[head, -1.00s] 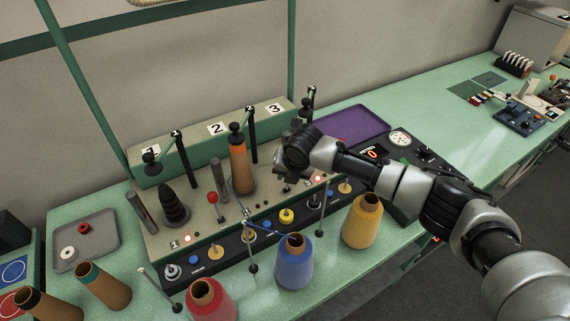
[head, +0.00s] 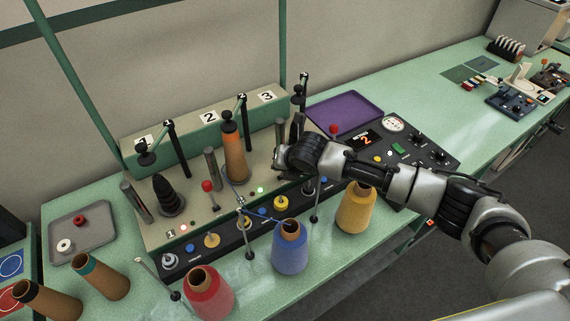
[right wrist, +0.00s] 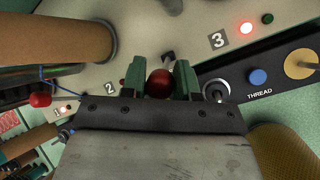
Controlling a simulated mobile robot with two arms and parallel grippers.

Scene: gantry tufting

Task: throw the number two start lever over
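The number two start lever shows in the right wrist view as a red ball (right wrist: 160,82) between my right fingers, right of the panel label 2 (right wrist: 108,87). In the head view my right gripper (head: 283,172) covers this lever. A green lamp (head: 260,190) is lit at station two. The number one lever's red ball (head: 207,186) and another red-knobbed lever (head: 333,128) stand apart from the gripper. My left gripper is not in view.
An orange cone (head: 234,155) stands close left of my right gripper. Blue (head: 290,252), yellow (head: 356,212) and red (head: 207,292) cones line the front. A counter display (head: 366,140) reads 2, and a purple tray (head: 345,113) lies behind my arm.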

